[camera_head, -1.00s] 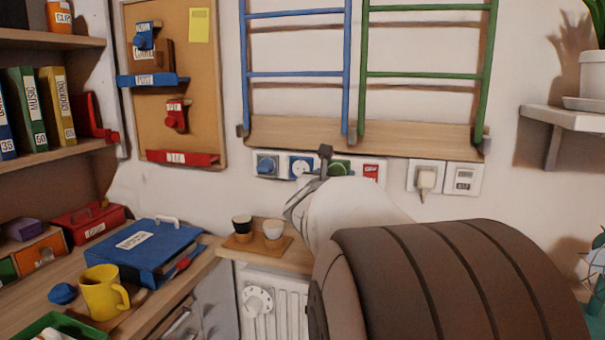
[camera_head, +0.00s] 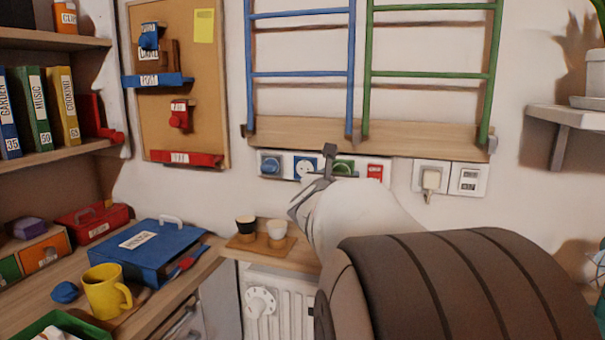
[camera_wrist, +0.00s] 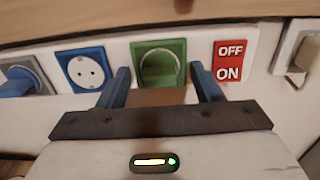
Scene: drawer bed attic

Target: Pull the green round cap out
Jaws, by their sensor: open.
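The green round cap (camera_wrist: 160,68) sits in a square green plate on the wall strip, in the middle of the wrist view. Its round rim shows, with a darker green face inside. In the head view the green cap (camera_head: 344,167) shows just right of my gripper (camera_head: 325,160), partly covered by it. In the wrist view my gripper (camera_wrist: 161,76) is open, with one blue finger on each side of the green plate. Nothing is held between the fingers. I cannot tell how far the fingertips are from the wall.
A blue socket (camera_wrist: 84,69) and a blue knob (camera_wrist: 18,85) are left of the cap. A red ON/OFF switch (camera_wrist: 229,61) is close on its right. A wooden rail (camera_head: 370,137) runs above, and a shelf with two small cups (camera_head: 277,232) is below.

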